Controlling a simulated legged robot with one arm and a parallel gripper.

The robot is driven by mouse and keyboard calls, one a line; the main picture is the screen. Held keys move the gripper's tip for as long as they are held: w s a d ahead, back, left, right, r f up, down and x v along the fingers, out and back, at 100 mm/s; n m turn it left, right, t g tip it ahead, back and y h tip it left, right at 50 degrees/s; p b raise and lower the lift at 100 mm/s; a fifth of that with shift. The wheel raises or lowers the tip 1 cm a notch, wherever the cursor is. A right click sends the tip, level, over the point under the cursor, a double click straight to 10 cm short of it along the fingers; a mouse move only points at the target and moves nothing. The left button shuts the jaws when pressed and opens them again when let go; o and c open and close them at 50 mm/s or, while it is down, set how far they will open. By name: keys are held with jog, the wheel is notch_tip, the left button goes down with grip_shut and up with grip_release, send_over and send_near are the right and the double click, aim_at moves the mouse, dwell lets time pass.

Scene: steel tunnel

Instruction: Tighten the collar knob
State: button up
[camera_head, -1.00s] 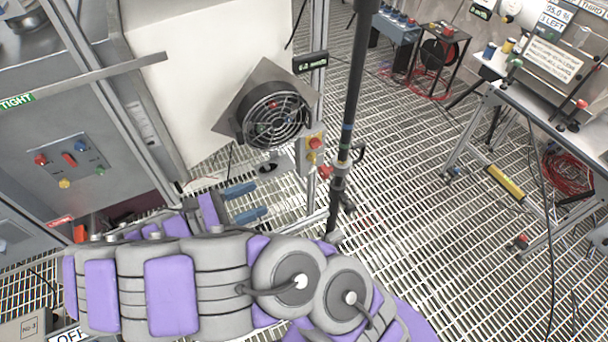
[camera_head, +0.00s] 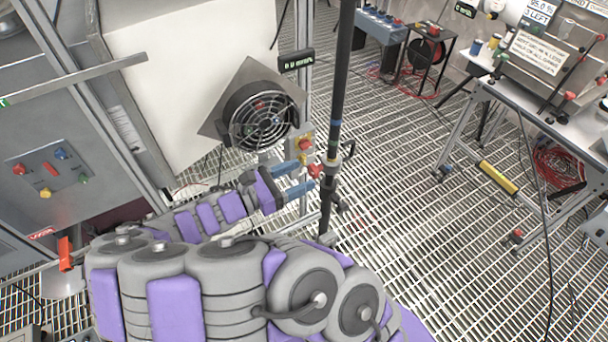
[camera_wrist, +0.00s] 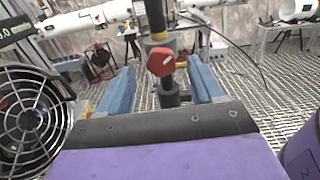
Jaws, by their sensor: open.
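The collar knob (camera_wrist: 161,62) is a red knob on a collar around a dark vertical pole (camera_head: 341,80). In the wrist view it sits between and beyond the two blue fingers. In the head view the red knob (camera_head: 315,171) shows beside the pole, close to the fingertips. My gripper (camera_head: 297,179) is open, its fingers pointing right toward the knob. In the wrist view my gripper (camera_wrist: 160,90) has one finger on each side of the knob, with clear space between. I cannot tell whether the fingertips reach past the knob.
A caged fan (camera_head: 261,120) stands just behind and left of my gripper. A box with a red and yellow button (camera_head: 304,145) is close above the fingers. A control panel (camera_head: 48,172) is at the left. The grated floor right of the pole (camera_head: 410,210) is mostly clear.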

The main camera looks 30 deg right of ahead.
jog(key=shift+d, duration=1.2)
jog(key=shift+c, duration=0.4)
jog(key=c, duration=1)
jog(key=m, duration=0.3)
jog(key=shift+m+b, duration=0.3)
jog(key=shift+b, duration=0.05)
jog(key=shift+m+b, duration=0.65)
jog(key=shift+m, duration=1.15)
